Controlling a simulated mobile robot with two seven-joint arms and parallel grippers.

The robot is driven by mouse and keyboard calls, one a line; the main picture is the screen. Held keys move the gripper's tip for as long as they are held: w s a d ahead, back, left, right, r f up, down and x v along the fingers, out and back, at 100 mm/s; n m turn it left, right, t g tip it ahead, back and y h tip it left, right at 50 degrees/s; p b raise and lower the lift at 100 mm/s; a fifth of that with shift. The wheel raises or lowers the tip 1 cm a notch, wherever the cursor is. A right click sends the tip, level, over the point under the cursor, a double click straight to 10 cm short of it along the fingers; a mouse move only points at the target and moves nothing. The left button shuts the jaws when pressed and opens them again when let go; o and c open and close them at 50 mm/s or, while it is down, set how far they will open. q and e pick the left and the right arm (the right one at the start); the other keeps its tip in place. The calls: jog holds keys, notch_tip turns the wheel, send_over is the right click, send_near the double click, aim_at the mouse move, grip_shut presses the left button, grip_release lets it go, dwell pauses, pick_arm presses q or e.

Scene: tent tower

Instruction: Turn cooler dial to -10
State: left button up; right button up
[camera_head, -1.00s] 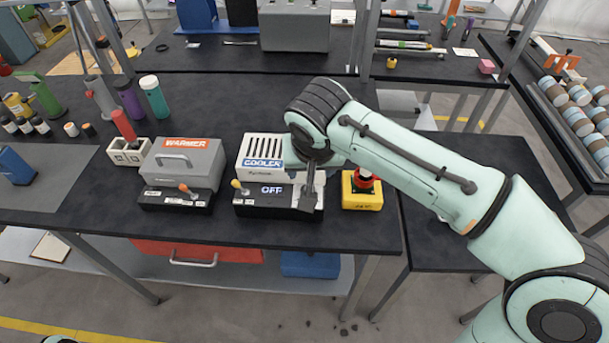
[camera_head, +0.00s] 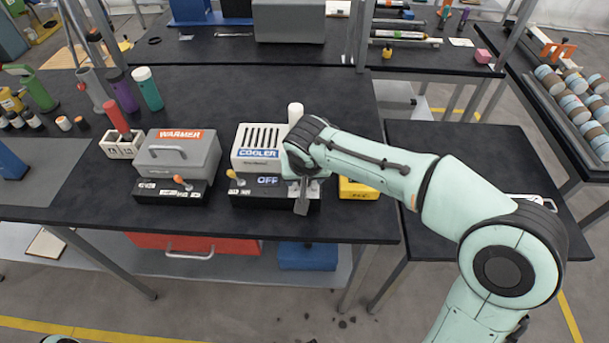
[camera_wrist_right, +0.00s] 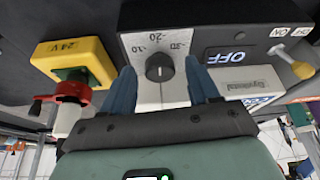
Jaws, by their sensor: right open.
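The cooler (camera_head: 262,140) is a white vented box on a black base, with an OFF display (camera_head: 268,181) and a yellow-tipped lever (camera_head: 232,175). Its round black dial (camera_wrist_right: 158,67) shows in the right wrist view, with -10, -20 and -30 marked around it. I cannot clearly read its pointer. My right gripper (camera_wrist_right: 161,88) is open, with one blue finger to each side of the dial and visible gaps between. In the head view, my right gripper (camera_head: 302,198) is in front of the cooler's right side and hides the dial. My left gripper is not in view.
The grey warmer (camera_head: 178,158) stands to the left. A white cylinder (camera_head: 295,112) is behind the cooler. The table's front edge is close below.

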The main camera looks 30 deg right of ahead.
jog(key=c, duration=1)
jog(key=n+y, duration=0.1)
jog(key=n, duration=0.2)
jog(key=shift+d, duration=0.15)
jog(key=n+y+p, duration=0.1)
jog(key=n, duration=0.1)
jog(key=n+p, duration=0.1)
jog(key=n, duration=0.1)
jog(key=shift+d+r+y, duration=0.1)
jog(key=shift+d+y, duration=0.1)
jog(key=shift+y, duration=0.2)
jog(key=n+y, duration=0.1)
jog(key=n, duration=0.1)
jog(key=shift+n, duration=0.3)
jog(key=shift+w+d+n+y+p, duration=0.1)
jog(key=shift+n+y+p, duration=0.2)
jog(key=shift+n, duration=0.8)
jog(key=shift+g, duration=0.3)
